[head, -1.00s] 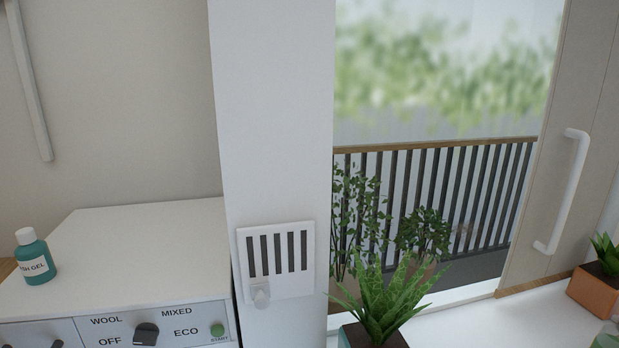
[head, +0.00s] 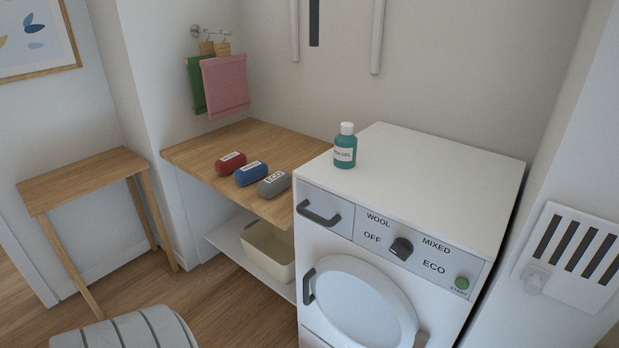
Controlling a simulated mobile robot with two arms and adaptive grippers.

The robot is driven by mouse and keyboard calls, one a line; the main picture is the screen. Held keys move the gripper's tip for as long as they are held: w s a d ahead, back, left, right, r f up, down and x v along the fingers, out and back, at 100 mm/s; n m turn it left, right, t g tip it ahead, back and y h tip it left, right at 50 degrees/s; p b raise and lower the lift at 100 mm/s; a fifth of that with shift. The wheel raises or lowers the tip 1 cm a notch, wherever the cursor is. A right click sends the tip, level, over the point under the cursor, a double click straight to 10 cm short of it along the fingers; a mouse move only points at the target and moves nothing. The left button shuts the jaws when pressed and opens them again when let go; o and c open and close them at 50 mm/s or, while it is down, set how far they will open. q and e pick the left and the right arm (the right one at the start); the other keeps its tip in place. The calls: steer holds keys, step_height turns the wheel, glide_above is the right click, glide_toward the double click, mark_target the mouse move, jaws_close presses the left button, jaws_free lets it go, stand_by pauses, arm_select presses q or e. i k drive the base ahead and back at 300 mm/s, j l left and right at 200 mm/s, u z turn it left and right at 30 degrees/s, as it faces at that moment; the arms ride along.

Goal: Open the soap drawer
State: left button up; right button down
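The soap drawer (head: 329,211) is at the upper left of the white washing machine's (head: 450,190) front panel. Its dark bar handle (head: 318,213) faces the room. The drawer front looks flush with the panel, so it appears shut. To its right are a dark program knob (head: 401,248) and a green start button (head: 461,284). The round door (head: 362,305) below has a dark handle (head: 308,286) on its left. Neither of my grippers shows in the head view.
A teal wash gel bottle (head: 345,150) stands on the machine top, which is otherwise clear. A wooden counter (head: 220,155) to the left holds red (head: 231,162), blue (head: 251,173) and grey (head: 274,184) labelled rolls. A beige bin (head: 268,252) sits below. A small wooden table (head: 80,180) stands at left.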

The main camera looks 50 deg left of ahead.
mark_target(335, 214)
steer(key=u, duration=1.45)
